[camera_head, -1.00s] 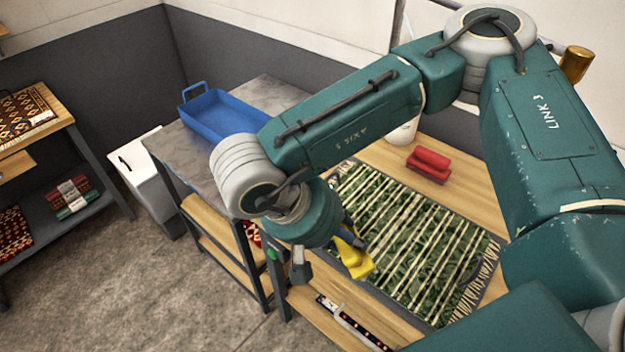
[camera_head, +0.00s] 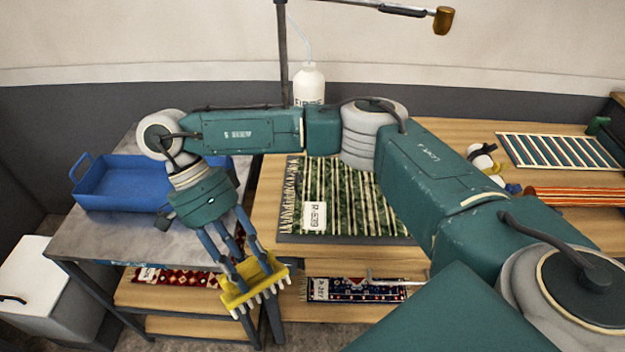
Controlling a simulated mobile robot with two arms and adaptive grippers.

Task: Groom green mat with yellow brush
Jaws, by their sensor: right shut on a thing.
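The green mat (camera_head: 345,195) with cream stripes lies flat on a dark pad on the wooden table, a white label on its left part. My right arm reaches across the middle of the view and hides part of the mat's far and right side. My right gripper (camera_head: 245,262) is shut on the yellow brush (camera_head: 253,284), whose pale bristles point down. The brush hangs in front of the gap between the metal table and the wooden table, left of the mat and apart from it. My left gripper is not in view.
A blue tray (camera_head: 118,190) stands on the metal table (camera_head: 95,240) at left. A white bottle (camera_head: 309,85) stands behind the mat. A striped mat (camera_head: 560,152) and an orange roll (camera_head: 575,196) lie at right. Folded rugs lie on lower shelves. A white bin (camera_head: 45,285) stands at lower left.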

